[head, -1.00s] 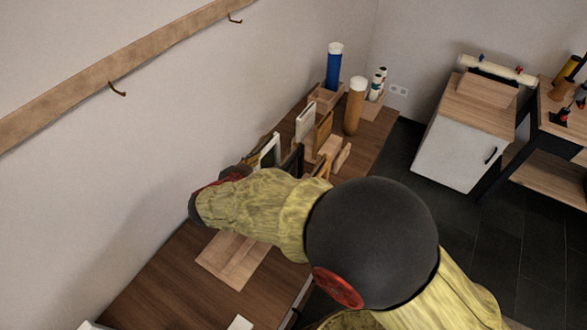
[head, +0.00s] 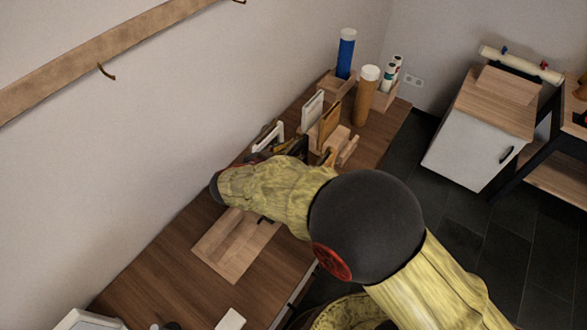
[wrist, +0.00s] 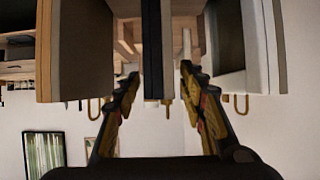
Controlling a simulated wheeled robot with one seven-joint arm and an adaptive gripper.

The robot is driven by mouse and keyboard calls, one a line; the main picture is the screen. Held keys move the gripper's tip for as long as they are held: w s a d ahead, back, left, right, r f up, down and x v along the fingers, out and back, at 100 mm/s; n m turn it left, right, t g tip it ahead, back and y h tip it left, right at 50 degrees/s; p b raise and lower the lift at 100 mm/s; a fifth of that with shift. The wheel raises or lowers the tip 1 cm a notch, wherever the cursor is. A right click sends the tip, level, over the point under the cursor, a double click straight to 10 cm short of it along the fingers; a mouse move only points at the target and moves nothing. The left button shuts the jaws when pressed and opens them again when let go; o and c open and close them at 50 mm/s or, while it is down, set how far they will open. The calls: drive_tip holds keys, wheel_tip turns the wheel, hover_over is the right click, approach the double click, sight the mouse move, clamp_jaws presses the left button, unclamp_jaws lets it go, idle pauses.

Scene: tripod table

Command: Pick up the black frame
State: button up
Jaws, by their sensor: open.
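In the wrist view the black frame (wrist: 152,50) shows edge-on as a narrow dark upright strip. My gripper (wrist: 158,76) is open, with one finger on each side of the strip's lower end in the picture. I see no clear contact. A wooden-edged frame (wrist: 75,50) stands to the left of it and a white frame (wrist: 246,45) to the right.
The frames stand on a brown wooden table (head: 165,260) along the wall. A light wooden board (head: 228,250) lies in front.

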drive_tip(key=x, duration=0.2)
drive_tip(key=shift+w+d+f, duration=0.15)
drive_tip(key=c, duration=0.3)
drive_tip(key=c, duration=0.8)
clamp_jaws()
